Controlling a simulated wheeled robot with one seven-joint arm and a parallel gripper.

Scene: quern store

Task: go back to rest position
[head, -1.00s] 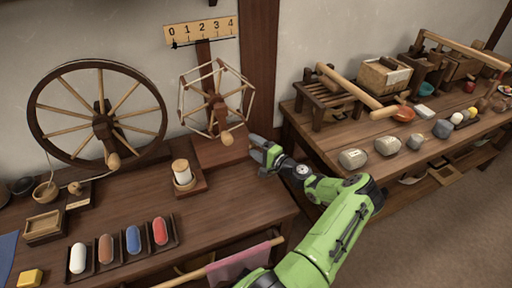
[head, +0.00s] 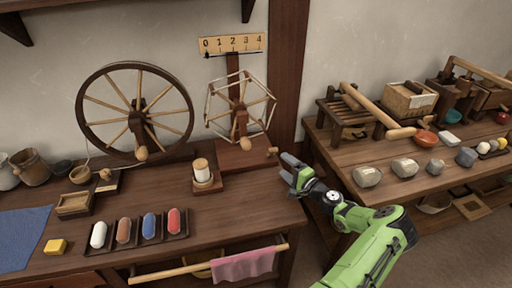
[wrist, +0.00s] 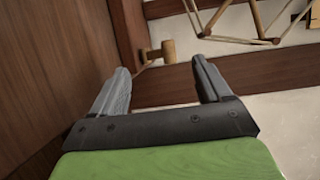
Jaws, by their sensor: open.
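My gripper (head: 289,171) is at the right end of the left table, beside the wooden base of the skein winder (head: 240,107). In the wrist view my gripper (wrist: 160,82) has its two grey fingers apart with nothing between them. A small wooden crank knob (wrist: 168,50) shows beyond the fingers in the wrist view. It stands at the right end of the winder's base, close to my fingertips in the head view; I cannot tell whether they touch. My green arm reaches in from the lower right.
A spinning wheel (head: 137,112), a thread spool (head: 201,170) and a tray of coloured rolls (head: 165,239) are on the left table (head: 240,205). The right table (head: 400,188) holds several stones and a wooden mallet (head: 378,112). A pink cloth (head: 243,265) hangs on a front rail.

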